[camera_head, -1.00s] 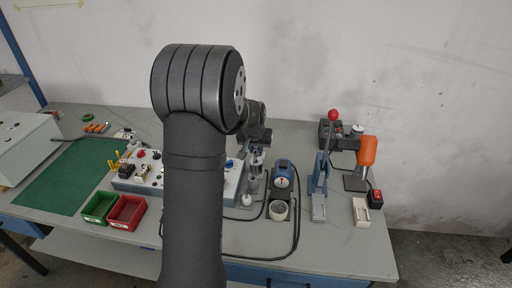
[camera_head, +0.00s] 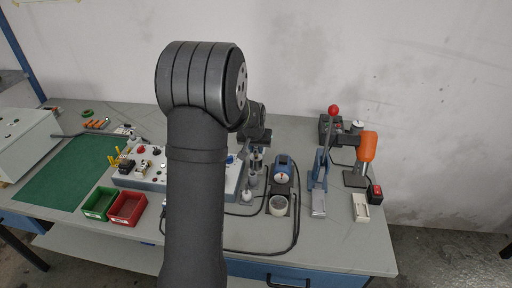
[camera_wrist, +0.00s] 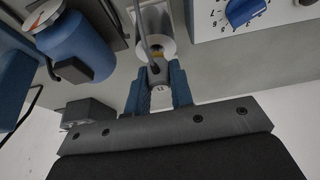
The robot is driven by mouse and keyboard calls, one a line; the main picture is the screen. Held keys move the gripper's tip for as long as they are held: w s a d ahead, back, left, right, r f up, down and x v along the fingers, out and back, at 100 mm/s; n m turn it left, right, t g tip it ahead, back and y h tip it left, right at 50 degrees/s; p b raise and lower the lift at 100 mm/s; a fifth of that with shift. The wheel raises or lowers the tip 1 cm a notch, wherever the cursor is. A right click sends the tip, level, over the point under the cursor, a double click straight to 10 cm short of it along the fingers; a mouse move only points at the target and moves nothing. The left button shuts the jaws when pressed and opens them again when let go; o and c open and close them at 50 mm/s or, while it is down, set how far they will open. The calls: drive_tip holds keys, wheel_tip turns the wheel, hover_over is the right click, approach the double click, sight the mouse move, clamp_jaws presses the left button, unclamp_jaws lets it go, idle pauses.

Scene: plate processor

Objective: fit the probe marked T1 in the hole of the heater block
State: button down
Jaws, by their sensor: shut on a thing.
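My gripper (camera_wrist: 157,78) is shut on a small probe (camera_wrist: 157,71) with a white tag reading T1 (camera_wrist: 158,89), between its two blue fingers. A thin grey stem or lead runs from the probe toward the top of the wrist view. Just beyond the fingertips is a white round part (camera_wrist: 154,20) with a dark opening; the probe overlaps it in the picture, and I cannot tell whether they touch. I cannot surely pick out the heater block or its hole. In the head view my wrist is above the middle of the bench, and the probe is too small to tell.
A blue device with a round gauge (camera_head: 282,175) stands just right of my gripper. A panel with a blue knob (camera_wrist: 245,10) is close on the other side. A red-knobbed press (camera_head: 322,180) and an orange-handled tool (camera_head: 367,150) stand farther right. Dark cables loop in front.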

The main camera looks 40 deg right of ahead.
drive_tip(key=c, duration=1.2)
unclamp_jaws()
drive_tip(key=shift+r, duration=0.1)
drive_tip(key=v, duration=1.7)
drive_tip(key=shift+a+r, duration=0.1)
drive_tip(key=x, duration=1.7)
drive_tip(key=shift+f, duration=0.2)
